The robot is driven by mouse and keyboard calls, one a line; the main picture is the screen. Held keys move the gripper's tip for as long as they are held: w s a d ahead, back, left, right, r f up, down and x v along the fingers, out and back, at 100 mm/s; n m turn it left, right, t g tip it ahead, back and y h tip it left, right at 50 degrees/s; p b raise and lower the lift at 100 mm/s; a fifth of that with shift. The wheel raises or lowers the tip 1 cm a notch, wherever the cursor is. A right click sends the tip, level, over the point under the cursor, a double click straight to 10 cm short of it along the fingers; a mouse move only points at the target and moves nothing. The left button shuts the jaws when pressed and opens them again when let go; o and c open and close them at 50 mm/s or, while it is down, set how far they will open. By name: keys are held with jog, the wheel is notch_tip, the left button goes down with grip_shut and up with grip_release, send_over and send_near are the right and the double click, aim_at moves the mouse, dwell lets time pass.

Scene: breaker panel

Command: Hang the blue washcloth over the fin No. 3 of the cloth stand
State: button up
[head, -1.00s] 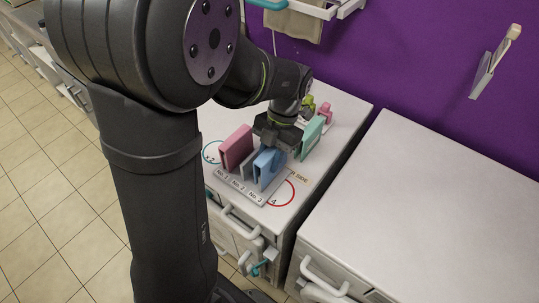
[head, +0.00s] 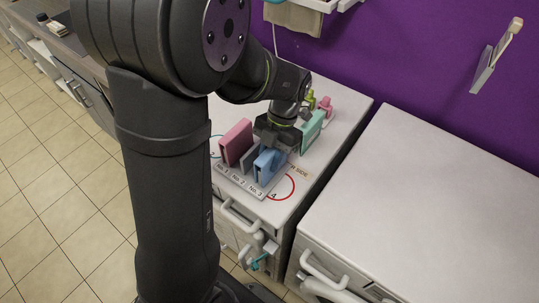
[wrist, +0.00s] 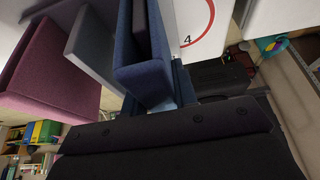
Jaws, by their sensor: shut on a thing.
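The blue washcloth (head: 268,166) is folded with two hanging sides, at the No. 3 place of the cloth stand (head: 232,181). In the wrist view the washcloth (wrist: 143,68) shows a narrow gap between its sides. I cannot tell how far fin No. 3 sits inside that gap. My gripper (head: 279,147) is shut on the washcloth, at its end away from the number labels. The fingertips are mostly hidden in both views. A pink cloth (head: 236,142) hangs at No. 1. The grey fin No. 2 (head: 250,158) stands bare between pink and blue.
A green cloth-like block (head: 312,132) stands close behind my gripper, with small pink and lime items (head: 325,106) beyond it. A red circle marked 4 (head: 291,187) lies right of the stand. The white top (head: 420,170) at right is clear.

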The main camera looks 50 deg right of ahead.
jog(key=shift+f, duration=0.3)
jog(key=o, duration=1.1)
jog(key=v, duration=1.7)
jog(key=shift+r, duration=0.2)
jog(key=x, duration=1.7)
jog(key=shift+f, duration=0.25)
jog(key=shift+r, duration=0.1)
